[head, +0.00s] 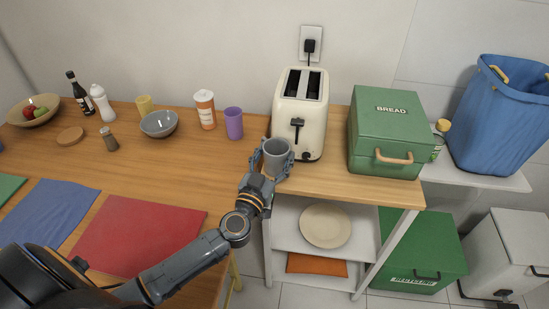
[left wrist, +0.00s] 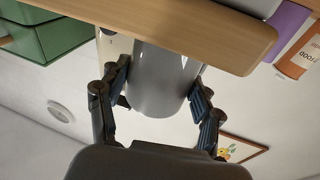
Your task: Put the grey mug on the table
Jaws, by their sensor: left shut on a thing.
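The grey mug (head: 276,155) is upright in my left gripper (head: 273,163), by the front edge near the toaster. The left wrist view shows the mug (left wrist: 163,85) between the two fingers of the left gripper (left wrist: 160,97), which is shut on it. Whether the mug's base touches the wood is hidden. The wooden table (head: 150,185) spreads to the left of the mug. My right gripper is not in view.
A cream toaster (head: 312,120) stands just behind the mug, with a green bread box (head: 375,130) to its right. A purple cup (head: 233,124), an orange-labelled bottle (head: 205,112) and a grey bowl (head: 159,124) stand left. A red mat (head: 135,235) lies in front; bare wood lies between.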

